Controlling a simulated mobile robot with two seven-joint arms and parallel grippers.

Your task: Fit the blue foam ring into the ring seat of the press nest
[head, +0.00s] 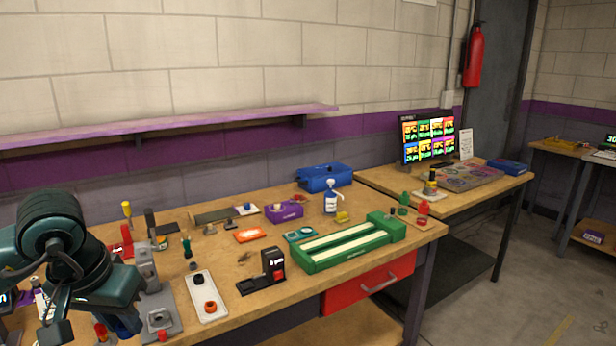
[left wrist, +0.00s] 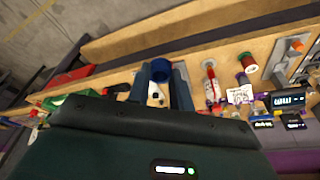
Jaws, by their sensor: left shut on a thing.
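My left gripper (left wrist: 162,80) is shut on the blue foam ring (left wrist: 162,69), which sits between its two fingertips in the left wrist view. In the head view my left arm comes in at the lower left. A dark blue part shows under its wrist, but I cannot tell whether it is the ring or a finger. The grey press nest (head: 162,319) stands on the bench just right of this arm, with a round seat in its base and a grey upright behind. The ring is apart from the seat. My right gripper is not in view.
A white tray (head: 207,291) with a black ring and an orange ring lies right of the press nest. A black device (head: 272,265) and a green slotted track (head: 345,246) stand farther right. A purple block (head: 284,212) and small tools lie behind.

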